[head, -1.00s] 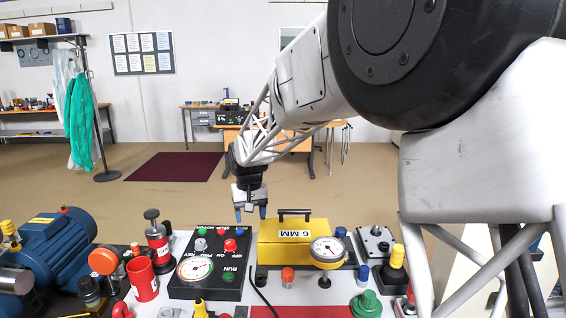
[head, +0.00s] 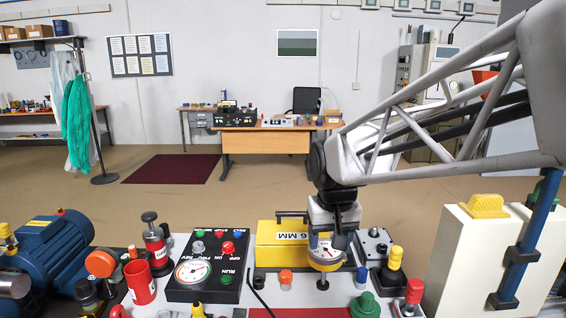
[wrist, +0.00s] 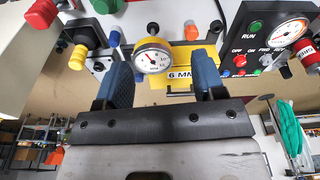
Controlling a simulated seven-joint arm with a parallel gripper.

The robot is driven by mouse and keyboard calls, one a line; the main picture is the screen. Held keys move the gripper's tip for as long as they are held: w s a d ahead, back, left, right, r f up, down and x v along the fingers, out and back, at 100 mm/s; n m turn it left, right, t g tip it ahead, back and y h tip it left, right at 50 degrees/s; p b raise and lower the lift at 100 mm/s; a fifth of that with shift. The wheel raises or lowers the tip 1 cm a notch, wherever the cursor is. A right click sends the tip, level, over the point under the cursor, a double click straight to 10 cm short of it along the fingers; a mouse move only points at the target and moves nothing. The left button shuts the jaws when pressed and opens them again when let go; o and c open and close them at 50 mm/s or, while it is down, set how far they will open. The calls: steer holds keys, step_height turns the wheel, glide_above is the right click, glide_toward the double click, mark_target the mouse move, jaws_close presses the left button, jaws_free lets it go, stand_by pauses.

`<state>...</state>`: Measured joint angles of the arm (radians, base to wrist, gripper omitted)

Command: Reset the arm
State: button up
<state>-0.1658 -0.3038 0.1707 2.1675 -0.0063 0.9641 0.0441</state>
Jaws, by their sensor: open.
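My gripper (wrist: 163,85) is open, with its two blue fingers apart and nothing held between them in the wrist view. In the head view my gripper (head: 335,240) hangs over the workbench, above or just behind the round dial gauge (head: 325,257). Its fingertips are mostly hidden there. The dial gauge (wrist: 152,57) shows between the fingers in the wrist view, beyond the tips. The yellow block marked 6 MM (head: 281,245) stands behind the gauge, with a black handle on top. My arm reaches in from the right.
A black control panel (head: 206,290) with coloured knobs lies left of the yellow block. A blue motor (head: 55,255) stands at far left. A yellow-knobbed post (head: 396,257), green knob (head: 365,304) and white cabinet (head: 465,262) are on the right.

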steer(key=s+d+f, duration=0.1)
steer(key=s+d, duration=0.2)
steer(key=s, duration=0.4)
steer(key=s+d+f+m, duration=0.1)
steer(key=s+d, duration=0.1)
steer(key=s, duration=0.4)
steer(key=s+d+f+t, duration=0.1)
steer(key=s+d, duration=0.2)
steer(key=s, duration=0.4)
steer(key=shift+s+d+f+m, duration=0.3)
steer(key=shift+d+f, duration=0.05)
steer(key=shift+f, duration=0.05)
steer(key=shift+c, duration=0.3)
stand_by(0.6)
